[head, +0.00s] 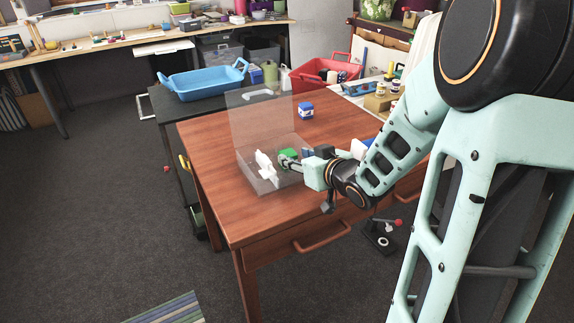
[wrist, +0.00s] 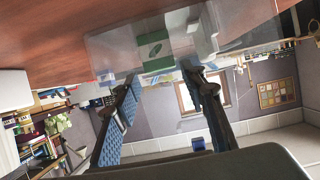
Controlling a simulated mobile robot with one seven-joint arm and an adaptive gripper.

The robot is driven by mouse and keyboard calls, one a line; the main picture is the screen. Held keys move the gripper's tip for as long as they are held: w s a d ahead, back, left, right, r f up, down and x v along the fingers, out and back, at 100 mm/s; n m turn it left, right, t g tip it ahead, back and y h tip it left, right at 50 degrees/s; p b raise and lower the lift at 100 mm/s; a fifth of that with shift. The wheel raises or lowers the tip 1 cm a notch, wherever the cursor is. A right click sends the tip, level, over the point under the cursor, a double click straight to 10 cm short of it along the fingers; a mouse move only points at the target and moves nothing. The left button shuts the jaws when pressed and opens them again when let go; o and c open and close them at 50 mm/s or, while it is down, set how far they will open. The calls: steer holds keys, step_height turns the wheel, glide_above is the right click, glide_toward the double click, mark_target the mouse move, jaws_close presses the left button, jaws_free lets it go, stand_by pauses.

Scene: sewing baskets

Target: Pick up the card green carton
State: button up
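The green carton (head: 289,154) sits in a clear box (head: 262,187) with its lid standing up, on the reddish-brown table. In the wrist view the carton (wrist: 155,47) is green and white with a dark oval mark, and lies just ahead of the fingertips. My gripper (head: 283,162) is at the right side of the carton in the head view. In the wrist view my gripper (wrist: 163,80) has its two fingers spread with nothing between them. Whether a finger touches the carton or box cannot be told. A white item (head: 266,168) stands in the box left of the carton.
A blue-and-white jar (head: 305,111) stands on the table (head: 222,143) behind the box. A blue tray (head: 203,82) and a red basket (head: 322,77) lie beyond the table. The table's front left is clear.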

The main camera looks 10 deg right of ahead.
mark_target(289, 154)
steer(key=b+x, duration=0.1)
steer(key=x, duration=0.1)
steer(key=b+x, duration=0.1)
steer(key=x, duration=0.2)
steer(key=shift+s+f, duration=0.15)
steer(key=shift+f, duration=0.1)
steer(key=shift+w+a, duration=0.1)
steer(key=shift+w, duration=0.3)
steer(key=c, duration=0.9)
steer(key=shift+c, duration=0.2)
